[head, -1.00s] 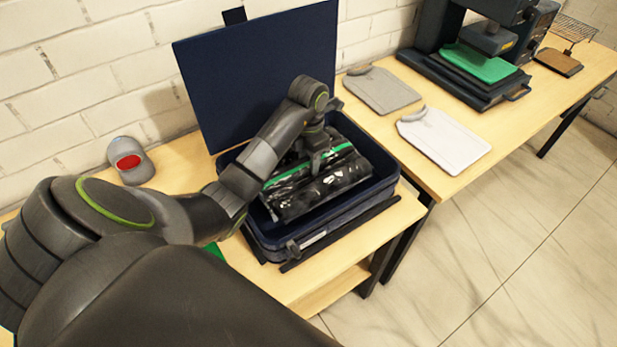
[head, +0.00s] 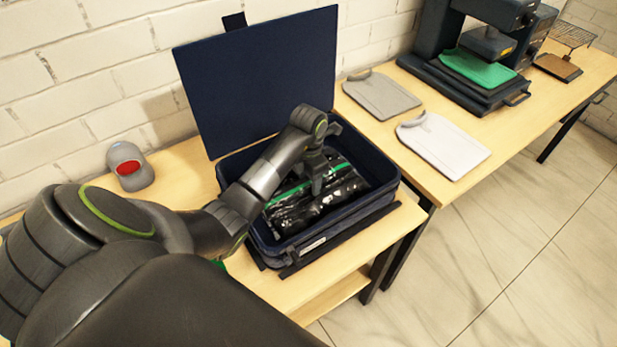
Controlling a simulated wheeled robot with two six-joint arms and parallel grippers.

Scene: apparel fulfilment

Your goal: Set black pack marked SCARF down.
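A glossy black pack with a green stripe (head: 340,193) lies inside the open dark blue suitcase (head: 385,197), slightly slanted. Any SCARF marking is too small to read. My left gripper (head: 316,188) reaches down into the case at the middle of the pack, with one finger showing against it. Whether its fingers grip the pack is hidden by the hand and the dark film. The pack's underside and its contact with the case floor are hidden. My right gripper is out of view.
The suitcase lid (head: 255,85) stands open at the back. A grey device with a red spot (head: 130,167) stands left on the table.

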